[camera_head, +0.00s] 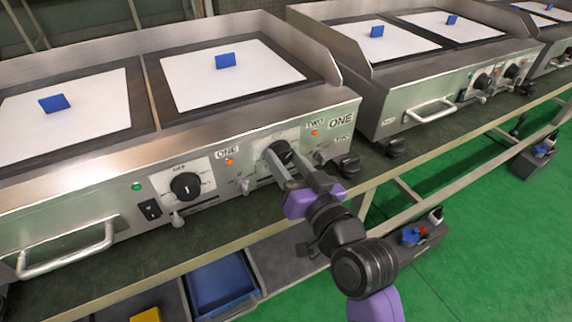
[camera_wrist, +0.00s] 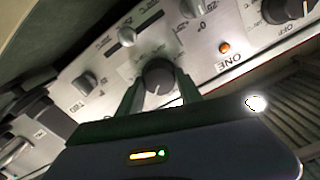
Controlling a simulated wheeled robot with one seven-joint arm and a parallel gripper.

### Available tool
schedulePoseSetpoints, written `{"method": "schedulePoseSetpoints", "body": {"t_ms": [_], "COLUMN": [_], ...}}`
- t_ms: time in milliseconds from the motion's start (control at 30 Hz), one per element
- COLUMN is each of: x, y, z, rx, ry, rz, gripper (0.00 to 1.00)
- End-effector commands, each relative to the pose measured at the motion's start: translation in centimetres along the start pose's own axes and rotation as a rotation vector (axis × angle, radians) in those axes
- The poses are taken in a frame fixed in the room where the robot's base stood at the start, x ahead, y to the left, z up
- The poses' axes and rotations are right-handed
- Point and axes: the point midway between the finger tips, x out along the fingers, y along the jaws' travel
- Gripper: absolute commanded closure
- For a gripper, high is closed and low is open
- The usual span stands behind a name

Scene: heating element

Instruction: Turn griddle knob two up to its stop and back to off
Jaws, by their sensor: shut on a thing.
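The nearest griddle (camera_head: 150,168) has a steel front panel with black knobs. My gripper (camera_head: 287,165) is at the right-hand knob (camera_head: 281,152) on this panel, beside the label TWO. In the wrist view the knob (camera_wrist: 159,76) sits between the two fingers (camera_wrist: 160,92), one on each side, and my gripper is shut on it.
An orange lamp (camera_head: 229,162) and small levers sit between the knobs. A green lamp (camera_head: 136,187), a black switch (camera_head: 150,209) and a drawer handle (camera_head: 68,252) are at left. Another griddle (camera_head: 430,85) stands at right. Blue blocks (camera_head: 226,61) lie on the white plates.

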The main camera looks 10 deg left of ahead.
Motion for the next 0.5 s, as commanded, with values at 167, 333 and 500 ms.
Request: {"method": "schedulePoseSetpoints", "body": {"t_ms": [167,333,500], "x": [0.01,-0.01,0.01], "y": [0.07,0.08,0.01], "z": [0.47,0.48,0.55], "rx": [-0.169,-0.330,-0.489], "ry": [-0.003,-0.004,-0.005], "rz": [0.000,0.000,-0.001], "gripper": [0.98,0.98,0.98]}}
